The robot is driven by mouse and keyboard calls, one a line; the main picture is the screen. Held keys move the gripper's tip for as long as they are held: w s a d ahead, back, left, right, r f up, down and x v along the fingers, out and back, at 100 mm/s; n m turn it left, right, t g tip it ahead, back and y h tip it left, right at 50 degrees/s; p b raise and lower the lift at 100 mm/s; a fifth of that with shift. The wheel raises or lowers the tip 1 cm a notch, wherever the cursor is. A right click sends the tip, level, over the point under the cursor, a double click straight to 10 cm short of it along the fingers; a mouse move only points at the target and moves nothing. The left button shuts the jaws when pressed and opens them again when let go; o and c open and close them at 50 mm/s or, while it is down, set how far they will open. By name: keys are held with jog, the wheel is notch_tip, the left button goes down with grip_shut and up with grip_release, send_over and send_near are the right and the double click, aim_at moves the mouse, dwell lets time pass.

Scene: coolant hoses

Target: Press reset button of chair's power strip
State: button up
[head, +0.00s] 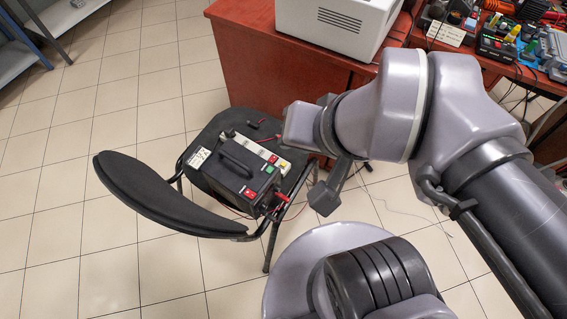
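A black chair (213,133) stands left of my arm, its curved backrest (170,200) toward the left front. A white power strip (257,150) lies on the seat behind a black box with a handle, which hides part of it. A small red-orange spot (272,159) shows near the strip's right end; I cannot tell whether it is the reset button. My gripper (326,197) is dark and hangs to the right of the seat, apart from the strip. My wrist partly hides it, and its opening cannot be made out.
The black box (238,172) has red and green controls and a red lead at its front right. A red-brown desk (255,65) with a white machine (340,22) stands behind. Electronics clutter the desk at right. A thin cable lies on the floor. Tiled floor is open at left.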

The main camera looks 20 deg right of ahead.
grip_shut()
dwell(1.4)
